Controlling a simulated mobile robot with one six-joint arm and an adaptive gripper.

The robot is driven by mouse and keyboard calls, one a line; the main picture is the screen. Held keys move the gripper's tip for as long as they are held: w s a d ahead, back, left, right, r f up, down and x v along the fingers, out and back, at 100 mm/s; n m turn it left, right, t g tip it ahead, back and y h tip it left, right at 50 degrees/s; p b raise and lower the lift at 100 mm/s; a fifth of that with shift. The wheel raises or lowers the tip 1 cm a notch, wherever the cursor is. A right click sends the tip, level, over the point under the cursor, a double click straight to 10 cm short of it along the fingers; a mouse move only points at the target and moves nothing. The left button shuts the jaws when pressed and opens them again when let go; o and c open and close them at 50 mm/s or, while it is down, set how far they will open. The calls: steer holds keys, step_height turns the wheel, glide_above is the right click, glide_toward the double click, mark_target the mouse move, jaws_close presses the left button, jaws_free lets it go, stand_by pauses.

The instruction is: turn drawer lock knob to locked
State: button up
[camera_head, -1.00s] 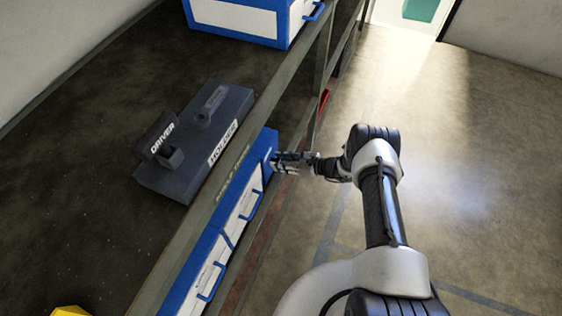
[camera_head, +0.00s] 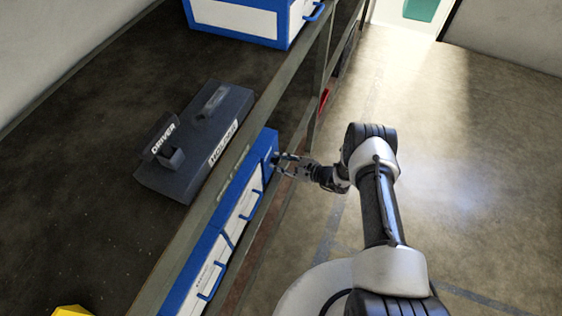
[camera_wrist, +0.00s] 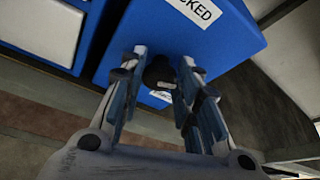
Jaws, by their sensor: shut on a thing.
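The drawer lock knob (camera_wrist: 160,74) is a dark round knob on the blue end panel of the drawer unit (camera_wrist: 225,45). In the wrist view my gripper (camera_wrist: 161,70) has its two fingers on either side of the knob and is shut on it. A white label (camera_wrist: 196,10) ending in "CKED" is above the knob, and a second label (camera_wrist: 161,95) is partly hidden below it. In the head view my gripper (camera_head: 277,163) meets the far end of the blue and white drawer unit (camera_head: 225,232). The knob is too small to make out there.
A dark driver holder (camera_head: 195,140) lies on the bench top (camera_head: 95,190) above the drawers. A blue and white box (camera_head: 240,20) stands farther back. Blue drawer handles (camera_head: 250,206) stick out along the front. The floor (camera_head: 455,150) to the right is clear.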

steer(key=n+t, duration=0.1)
steer(key=n+t+b, duration=0.1)
steer(key=n, duration=0.1)
steer(key=n+t+b, duration=0.1)
steer(key=shift+s+a+f+n, duration=0.1)
steer(key=shift+s+f+n, duration=0.15)
steer(key=shift+f+n, duration=0.05)
steer(key=n+b, duration=0.1)
steer(key=n+t+b, duration=0.2)
steer(key=n, duration=0.1)
steer(key=shift+f+y, duration=0.25)
steer(key=shift+y, duration=0.15)
steer(key=shift+n+b, duration=0.6)
steer(key=shift+n, duration=0.2)
steer(key=shift+r+n+y, duration=0.1)
steer(key=shift+n+y, duration=0.2)
steer(key=o, duration=1.1)
steer(key=shift+c, duration=0.2)
steer(key=v, duration=1.2)
steer(key=shift+s, duration=0.15)
